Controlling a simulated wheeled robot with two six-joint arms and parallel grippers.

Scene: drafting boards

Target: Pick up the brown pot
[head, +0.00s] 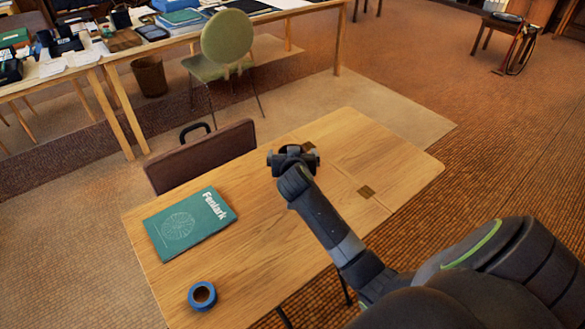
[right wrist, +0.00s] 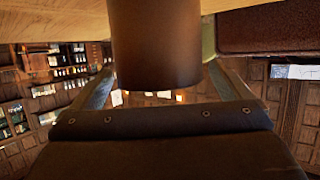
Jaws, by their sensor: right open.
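In the right wrist view the brown pot (right wrist: 155,45) is a smooth dark brown cylinder, cut off by the top edge of the picture. It stands between the two fingers of my open right gripper (right wrist: 158,82); I cannot tell whether either finger touches it. In the head view my right gripper (head: 293,156) is over the wooden table (head: 260,240), right of the brown case. There the pot is hidden or cannot be told apart from the dark gripper. My left gripper is in neither view.
A brown case (head: 200,157) with a black handle stands at the table's far edge. A green book (head: 190,222) and a blue tape roll (head: 202,295) lie to the left. A green chair (head: 228,45) and a cluttered desk (head: 180,38) are beyond. The table's right end is clear.

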